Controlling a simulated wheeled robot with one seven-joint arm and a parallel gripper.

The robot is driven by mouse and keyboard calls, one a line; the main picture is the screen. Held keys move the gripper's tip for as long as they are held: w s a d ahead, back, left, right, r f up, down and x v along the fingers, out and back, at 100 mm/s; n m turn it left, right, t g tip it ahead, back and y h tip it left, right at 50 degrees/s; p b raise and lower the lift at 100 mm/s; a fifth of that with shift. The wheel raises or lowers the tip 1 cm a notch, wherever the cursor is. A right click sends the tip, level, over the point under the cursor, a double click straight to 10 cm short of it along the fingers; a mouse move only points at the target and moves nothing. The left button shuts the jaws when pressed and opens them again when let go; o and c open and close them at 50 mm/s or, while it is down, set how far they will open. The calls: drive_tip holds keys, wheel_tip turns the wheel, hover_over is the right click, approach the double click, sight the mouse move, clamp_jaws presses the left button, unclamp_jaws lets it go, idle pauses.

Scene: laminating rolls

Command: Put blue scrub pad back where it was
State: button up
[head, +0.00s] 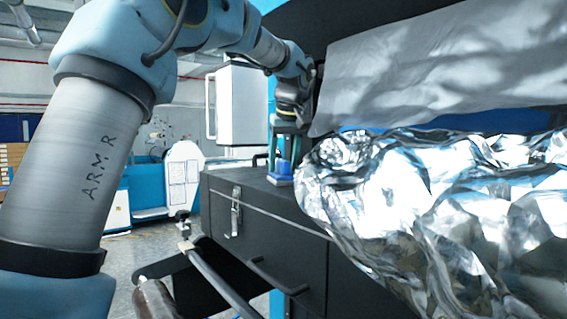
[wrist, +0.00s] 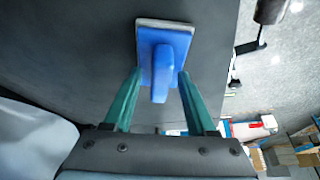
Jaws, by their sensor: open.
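The blue scrub pad (head: 282,170) has a blue body with a raised handle and a pale pad edge. It rests on top of a black case near its far end, beside the crumpled foil roll in the head view. In the wrist view the scrub pad (wrist: 164,50) lies flat on the dark surface, ahead of my fingers. My gripper (head: 284,150) is above the pad, pointing down. In the wrist view my gripper (wrist: 158,84) is open, with one green finger on each side of the pad's handle. I cannot tell whether the fingers touch the pad.
The black case (head: 235,235) has a metal latch on its side. A large crumpled silver foil roll (head: 430,200) sits close on the right, with a grey sheet (head: 430,65) above it. Bare case top (wrist: 70,45) lies left of the pad in the wrist view.

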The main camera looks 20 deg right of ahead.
drive_tip(key=b+v, duration=0.1)
drive_tip(key=v, duration=1.1)
